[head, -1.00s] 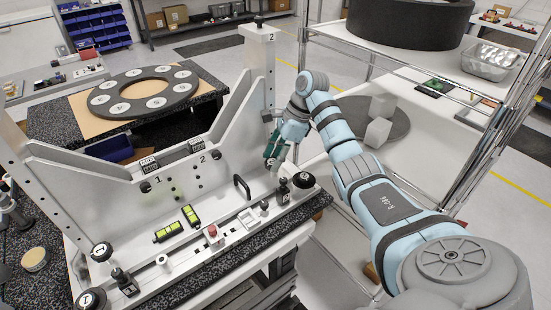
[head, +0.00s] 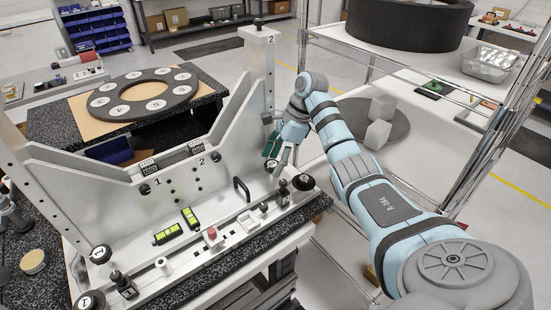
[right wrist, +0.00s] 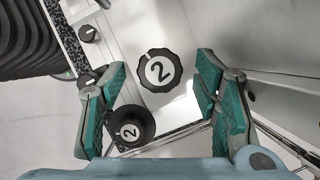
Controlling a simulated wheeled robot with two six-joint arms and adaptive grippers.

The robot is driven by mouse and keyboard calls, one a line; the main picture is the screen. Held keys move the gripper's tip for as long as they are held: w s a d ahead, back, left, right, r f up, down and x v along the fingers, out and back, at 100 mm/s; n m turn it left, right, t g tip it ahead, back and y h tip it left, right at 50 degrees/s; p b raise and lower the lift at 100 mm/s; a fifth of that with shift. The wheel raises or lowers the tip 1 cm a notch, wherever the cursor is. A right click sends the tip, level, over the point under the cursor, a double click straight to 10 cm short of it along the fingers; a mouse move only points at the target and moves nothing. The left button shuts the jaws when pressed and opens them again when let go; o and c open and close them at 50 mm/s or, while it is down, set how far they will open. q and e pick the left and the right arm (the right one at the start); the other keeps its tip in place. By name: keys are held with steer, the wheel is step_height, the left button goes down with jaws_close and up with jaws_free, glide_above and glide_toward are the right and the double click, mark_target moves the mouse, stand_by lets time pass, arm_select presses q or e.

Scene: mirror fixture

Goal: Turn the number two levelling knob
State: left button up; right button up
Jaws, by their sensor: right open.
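A dark scalloped knob marked 2 (right wrist: 158,70) stands on the pale fixture, between my right gripper's fingers as seen in the right wrist view. In the head view this knob (head: 270,166) is just below the fingertips and partly hidden. A second round black knob marked 2 (right wrist: 130,126) shows close to the left finger in the right wrist view; in the head view it (head: 304,182) sits at the fixture's front right corner. My right gripper (head: 277,157) is open and empty, with teal pads on both sides of the scalloped knob; contact is not visible. My left gripper is not in view.
The grey fixture (head: 130,215) has tall side walls, a black handle (head: 241,187) and green levels (head: 167,233). Knobs marked 1 (head: 100,253) are at its left end. A wire rack (head: 385,62) stands behind my right arm.

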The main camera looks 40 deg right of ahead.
mark_target(273, 163)
steer(key=v, duration=0.3)
steer(key=s+d, duration=0.5)
steer(key=d, duration=0.6)
